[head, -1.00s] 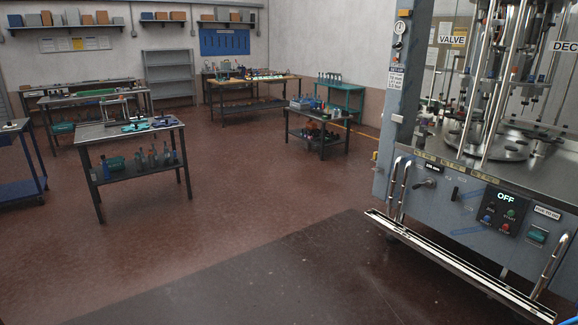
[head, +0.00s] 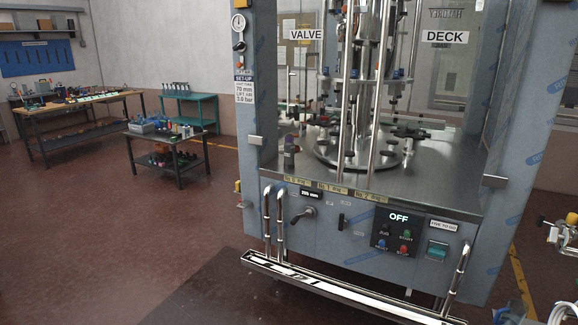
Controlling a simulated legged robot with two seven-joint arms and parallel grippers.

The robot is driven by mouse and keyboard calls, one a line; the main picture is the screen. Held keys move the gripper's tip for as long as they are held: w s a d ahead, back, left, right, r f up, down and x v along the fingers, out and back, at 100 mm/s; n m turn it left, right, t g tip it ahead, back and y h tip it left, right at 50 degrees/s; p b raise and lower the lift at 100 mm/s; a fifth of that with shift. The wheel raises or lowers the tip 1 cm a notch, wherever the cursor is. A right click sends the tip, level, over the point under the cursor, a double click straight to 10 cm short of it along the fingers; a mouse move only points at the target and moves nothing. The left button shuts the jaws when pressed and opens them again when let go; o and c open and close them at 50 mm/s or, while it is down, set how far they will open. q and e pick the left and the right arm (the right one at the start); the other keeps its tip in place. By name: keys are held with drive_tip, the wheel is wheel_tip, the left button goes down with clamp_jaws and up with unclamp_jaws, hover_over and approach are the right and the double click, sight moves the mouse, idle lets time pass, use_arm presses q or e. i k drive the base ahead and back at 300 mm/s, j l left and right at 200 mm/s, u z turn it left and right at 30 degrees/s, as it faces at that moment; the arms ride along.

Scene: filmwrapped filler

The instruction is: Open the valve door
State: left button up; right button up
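The filling machine (head: 345,225) stands right of centre. A white VALVE label (head: 306,34) is at the upper left of its front opening, and a DECK label (head: 445,37) is at the upper right. The labels seem to sit on clear panels, but panel edges are hard to make out, so I cannot tell whether a door there is open or shut. Behind them are chrome columns and a round steel turntable (head: 357,151). Small grey latch-like blocks sit on the left post (head: 255,140) and right post (head: 494,181). Neither of my grippers is in view.
A control panel (head: 396,231) reads OFF. Bent chrome tubes (head: 281,222) and a long steel tray (head: 340,290) project from the machine's lower front. A low dark table (head: 166,141) and a workbench (head: 78,105) stand left. The floor (head: 110,235) at front left is clear.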

sight(301, 34)
drive_tip(key=i+l+u, duration=0.15)
drive_tip(key=i, duration=0.35)
drive_tip(key=i+l+u, duration=0.15)
drive_tip(key=i, duration=0.3)
drive_tip(key=i+l+u, duration=0.15)
drive_tip(key=i, duration=0.35)
drive_tip(key=i+l+u, duration=0.15)
drive_tip(key=i+l, duration=0.15)
drive_tip(key=i, duration=0.15)
drive_tip(key=j+z, duration=0.45)
drive_tip(key=j, duration=1.25)
